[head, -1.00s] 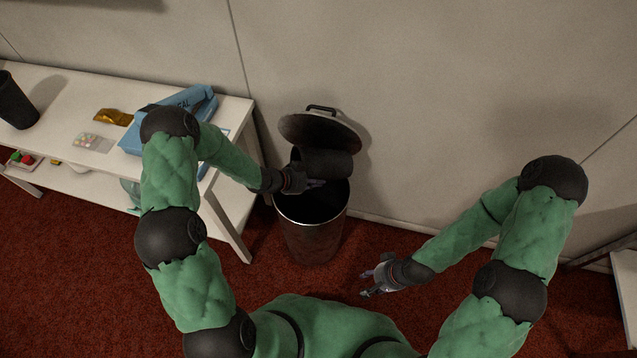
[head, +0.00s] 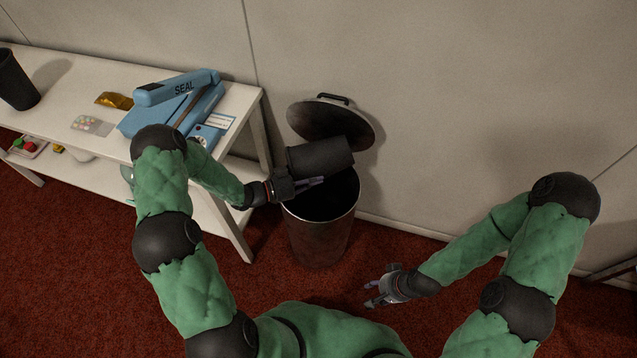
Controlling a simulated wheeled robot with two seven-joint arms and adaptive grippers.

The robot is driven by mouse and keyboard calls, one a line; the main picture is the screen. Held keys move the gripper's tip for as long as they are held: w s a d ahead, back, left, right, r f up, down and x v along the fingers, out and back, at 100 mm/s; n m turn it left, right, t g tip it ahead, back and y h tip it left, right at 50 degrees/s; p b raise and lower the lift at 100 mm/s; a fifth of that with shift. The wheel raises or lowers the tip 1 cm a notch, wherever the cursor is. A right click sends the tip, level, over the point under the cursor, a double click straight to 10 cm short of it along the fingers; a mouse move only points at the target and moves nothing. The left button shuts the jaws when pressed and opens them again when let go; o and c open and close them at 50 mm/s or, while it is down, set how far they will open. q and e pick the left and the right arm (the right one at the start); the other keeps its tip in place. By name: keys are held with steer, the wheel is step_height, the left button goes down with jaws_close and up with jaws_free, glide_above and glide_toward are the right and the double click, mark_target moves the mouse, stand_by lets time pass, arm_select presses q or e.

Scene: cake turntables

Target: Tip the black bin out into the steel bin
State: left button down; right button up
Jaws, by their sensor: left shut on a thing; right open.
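The steel bin (head: 318,238) stands on the red carpet against the wall, with its round lid (head: 318,122) raised behind it. My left gripper (head: 308,184) is shut on the black bin (head: 318,156). The black bin lies on its side over the steel bin's opening, with its right end over the far part of the opening. I cannot see inside the black bin, and the steel bin's inside is dark. My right gripper (head: 372,291) is open and empty, low in front and to the right of the steel bin.
A white shelf table (head: 60,101) stands at left, close to the steel bin. On it are a blue sealer (head: 178,88), a gold packet (head: 114,101), a blister pack (head: 91,125) and another dark bin (head: 16,80).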

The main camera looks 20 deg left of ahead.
arm_select(q)
steer(key=shift+s+a+f+t+h+b, duration=0.15)
steer(key=shift+a+t+h+b, duration=0.2)
steer(key=shift+b, duration=0.35)
steer(key=shift+s+a+h, duration=0.15)
steer(key=shift+a+h, duration=0.05)
steer(key=shift+h, duration=0.15)
steer(key=shift+s+a+r+n+t+h, duration=0.15)
steer(key=shift+s+a+r+t+h, duration=0.05)
steer(key=shift+a+t+h, duration=0.25)
steer(key=shift+s+a+r+n+t+h, duration=0.2)
steer(key=shift+a+t+h, duration=0.1)
steer(key=shift+t+h, duration=0.15)
steer(key=shift+r, duration=0.1)
